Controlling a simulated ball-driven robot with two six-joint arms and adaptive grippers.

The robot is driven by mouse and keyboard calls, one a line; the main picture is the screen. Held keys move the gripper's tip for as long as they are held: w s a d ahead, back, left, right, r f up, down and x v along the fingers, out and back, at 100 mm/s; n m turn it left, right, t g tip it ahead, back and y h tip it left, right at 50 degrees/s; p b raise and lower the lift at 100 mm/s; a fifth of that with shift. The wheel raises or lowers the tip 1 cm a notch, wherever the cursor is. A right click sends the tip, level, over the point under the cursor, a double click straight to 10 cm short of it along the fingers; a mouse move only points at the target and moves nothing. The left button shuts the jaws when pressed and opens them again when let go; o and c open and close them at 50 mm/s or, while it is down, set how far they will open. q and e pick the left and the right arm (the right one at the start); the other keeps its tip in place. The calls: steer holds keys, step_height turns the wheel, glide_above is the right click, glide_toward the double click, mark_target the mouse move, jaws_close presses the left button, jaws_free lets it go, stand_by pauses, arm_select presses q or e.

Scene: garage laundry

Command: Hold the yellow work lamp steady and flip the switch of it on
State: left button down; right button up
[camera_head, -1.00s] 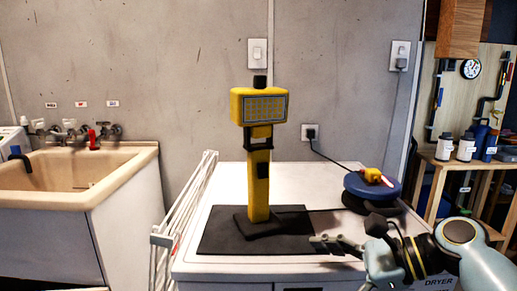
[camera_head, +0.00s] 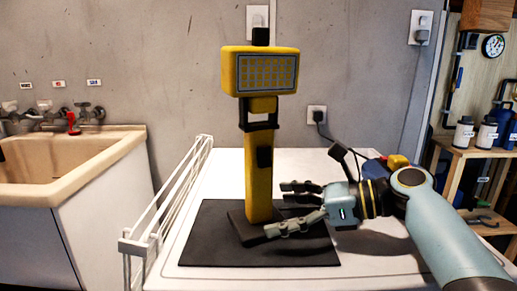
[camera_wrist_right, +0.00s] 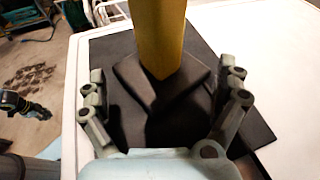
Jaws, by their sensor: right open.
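The yellow work lamp (camera_head: 259,170) stands upright on a black mat (camera_head: 215,222) on top of the white dryer. In the right wrist view the open fingers (camera_wrist_right: 165,95) lie on either side of the black base (camera_wrist_right: 160,95), with the yellow post (camera_wrist_right: 158,35) beyond; contact cannot be told. My left gripper is not in the head view.
A blue cable reel (camera_head: 376,165) is partly hidden behind my right arm, its cord running to a wall outlet (camera_head: 317,115). A white folding rack (camera_head: 175,195) stands along the dryer's left edge. A sink (camera_head: 60,170) is at left, shelves at right.

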mark_target(264, 219)
steer(key=p+x, duration=0.1)
steer(key=x, duration=0.2)
steer(key=shift+r, duration=0.1)
steer(key=shift+w+a+f, duration=0.1)
steer(key=shift+a+f, duration=0.1)
steer(key=shift+a, duration=0.1)
steer(key=shift+c, duration=0.9)
jaws_close()
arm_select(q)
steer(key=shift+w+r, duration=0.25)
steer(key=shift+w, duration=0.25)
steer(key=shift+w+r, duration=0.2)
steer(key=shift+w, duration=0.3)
arm_select(e)
steer(key=shift+c, duration=1.5)
jaws_free()
